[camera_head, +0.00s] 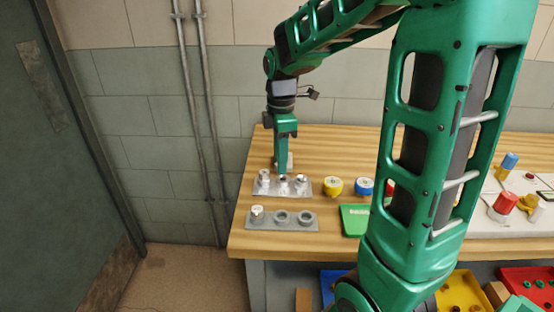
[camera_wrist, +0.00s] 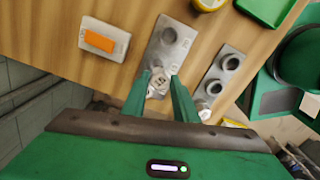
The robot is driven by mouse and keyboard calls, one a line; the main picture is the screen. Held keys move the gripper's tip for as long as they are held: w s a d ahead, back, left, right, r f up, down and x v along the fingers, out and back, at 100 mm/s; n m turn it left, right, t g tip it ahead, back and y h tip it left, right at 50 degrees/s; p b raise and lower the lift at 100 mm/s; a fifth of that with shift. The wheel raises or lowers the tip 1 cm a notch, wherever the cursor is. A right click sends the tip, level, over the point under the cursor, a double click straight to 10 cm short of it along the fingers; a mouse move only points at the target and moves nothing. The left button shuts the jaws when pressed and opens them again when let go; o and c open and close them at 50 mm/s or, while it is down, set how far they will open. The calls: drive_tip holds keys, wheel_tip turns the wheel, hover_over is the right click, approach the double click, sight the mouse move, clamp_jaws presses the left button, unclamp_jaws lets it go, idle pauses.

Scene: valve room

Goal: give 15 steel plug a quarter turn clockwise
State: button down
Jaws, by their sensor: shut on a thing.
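My gripper (camera_head: 285,172) points straight down over the rear grey plate (camera_head: 306,191) on the wooden bench. In the wrist view my gripper (camera_wrist: 162,80) has its fingers on either side of a steel plug (camera_wrist: 158,86), shut on it. Marks show on the plug's top face, but I cannot read its number. The plug is at the rear plate (camera_wrist: 159,50), which has an open round socket (camera_wrist: 169,35) farther along it. The fingers partly hide the plug's sides, so I cannot tell how deep it sits.
The front grey plate (camera_head: 270,226) holds one steel plug (camera_head: 257,213) and two open sockets. A white box with an orange top (camera_wrist: 100,40) lies close behind. Yellow (camera_head: 333,186) and blue (camera_head: 364,186) round pieces and a green tray (camera_head: 354,219) stand to the right.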

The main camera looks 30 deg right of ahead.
drive_tip(key=n, duration=0.9)
drive_tip(key=shift+w+d+f, duration=0.2)
drive_tip(key=shift+d+f, duration=0.4)
drive_tip(key=shift+f, duration=0.05)
idle(0.7)
drive_tip(key=shift+f, duration=1.15)
idle(1.8)
drive_tip(key=shift+f+m, duration=0.1)
drive_tip(key=shift+m, duration=1.4)
